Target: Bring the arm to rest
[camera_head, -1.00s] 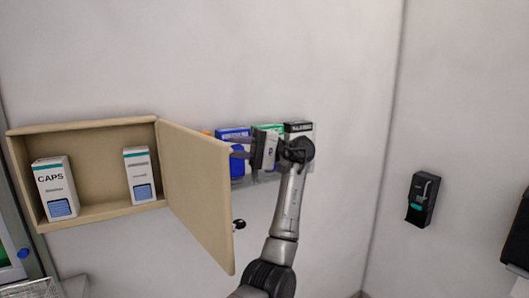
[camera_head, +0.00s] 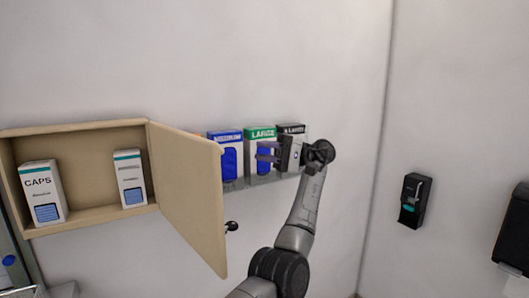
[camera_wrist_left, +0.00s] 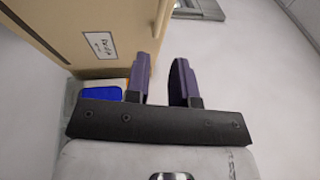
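My left arm (camera_head: 303,209) reaches up from the bottom of the head view, bent toward the wall. Its gripper (camera_head: 264,152) points left, in front of the glove boxes on the wall. In the left wrist view the gripper (camera_wrist_left: 160,68) shows two dark purple fingers standing apart with nothing between them. My right gripper is in neither view.
An open wooden wall cabinet (camera_head: 82,129) holds two white boxes, one marked CAPS (camera_head: 42,192). Its door (camera_head: 187,190) swings out left of my gripper. Blue (camera_head: 226,154), green (camera_head: 259,133) and black (camera_head: 291,129) glove boxes sit behind. A black dispenser (camera_head: 414,200) hangs at right.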

